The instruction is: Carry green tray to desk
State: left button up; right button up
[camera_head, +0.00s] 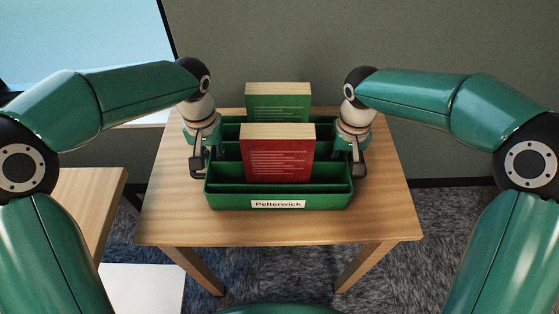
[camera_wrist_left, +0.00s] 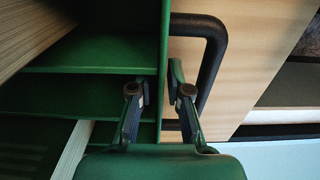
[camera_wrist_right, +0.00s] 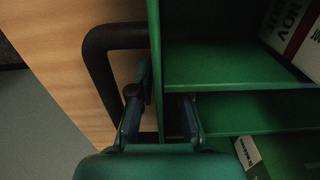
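The green tray (camera_head: 230,199), labelled "Pelterwick", stands level on a wooden table (camera_head: 280,229). A red book (camera_head: 278,158) and a green book (camera_head: 278,101) stand upright in its slots. My left gripper (camera_head: 207,163) is at the tray's left end; in the left wrist view its fingers (camera_wrist_left: 159,90) are apart, one each side of the end wall, beside the black handle (camera_wrist_left: 222,45). My right gripper (camera_head: 349,160) is at the right end; in the right wrist view its fingers (camera_wrist_right: 166,90) also straddle the end wall, beside the other handle (camera_wrist_right: 93,60). Which surface is the desk, I cannot tell.
Another wooden surface (camera_head: 88,195) is at the left, with a white panel (camera_head: 145,287) below it. A large pale blue panel (camera_head: 80,40) is at the upper left. A grey wall (camera_head: 400,50) stands close behind the table. Dark carpet (camera_head: 440,240) covers the floor.

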pick_arm(q)
grip_shut()
pick_arm(e)
grip_shut()
pick_arm(q)
jog(key=shift+r, duration=0.2)
pick_arm(e)
jog(key=shift+w+r, duration=0.1)
jog(key=shift+r, duration=0.1)
